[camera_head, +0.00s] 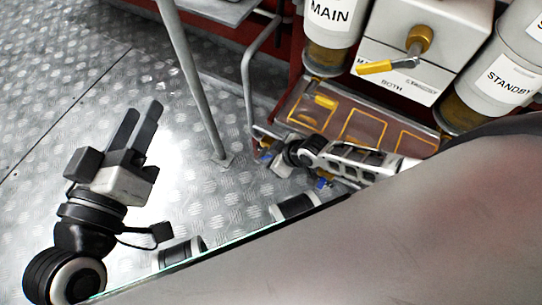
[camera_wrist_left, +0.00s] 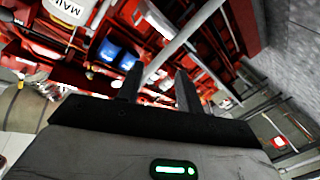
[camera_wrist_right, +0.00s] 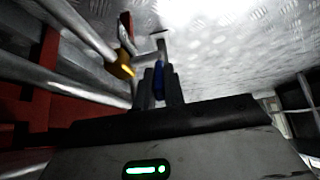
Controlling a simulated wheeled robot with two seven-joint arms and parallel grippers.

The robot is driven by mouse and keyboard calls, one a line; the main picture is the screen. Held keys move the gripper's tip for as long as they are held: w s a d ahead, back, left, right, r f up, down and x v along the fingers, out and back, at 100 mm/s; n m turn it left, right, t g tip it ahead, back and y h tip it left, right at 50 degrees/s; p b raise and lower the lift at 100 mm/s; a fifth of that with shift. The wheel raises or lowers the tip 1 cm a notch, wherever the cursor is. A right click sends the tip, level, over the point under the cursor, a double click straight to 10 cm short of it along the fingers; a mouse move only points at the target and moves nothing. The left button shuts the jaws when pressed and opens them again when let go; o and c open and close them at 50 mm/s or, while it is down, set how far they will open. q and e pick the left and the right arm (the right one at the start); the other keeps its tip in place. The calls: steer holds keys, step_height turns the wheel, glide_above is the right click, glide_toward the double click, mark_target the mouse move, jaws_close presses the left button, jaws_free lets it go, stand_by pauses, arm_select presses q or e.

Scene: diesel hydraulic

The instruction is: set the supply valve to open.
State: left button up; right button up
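A blue handle (camera_wrist_right: 160,80) sits between the fingers of my right gripper (camera_wrist_right: 160,90) in the right wrist view. The fingers are close together and look shut on it. No label shows on it, so I cannot read whether it is the supply valve. In the head view my right gripper (camera_head: 268,152) is low, beside the front left corner of the tray under the filters, and its fingertips are small and partly hidden. My left gripper (camera_head: 138,128) is open and empty above the floor at the left; its spread fingers also show in the left wrist view (camera_wrist_left: 158,85).
A selector with a yellow-tipped lever (camera_head: 390,65) stands between the MAIN filter (camera_head: 330,30) and the STANDBY filter (camera_head: 500,80). A grey post (camera_head: 190,80) and a bent rail (camera_head: 247,80) rise between my grippers. The tray (camera_head: 335,125) has yellow outlines. The left floor is clear.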

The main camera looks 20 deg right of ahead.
steer(key=o, duration=0.4)
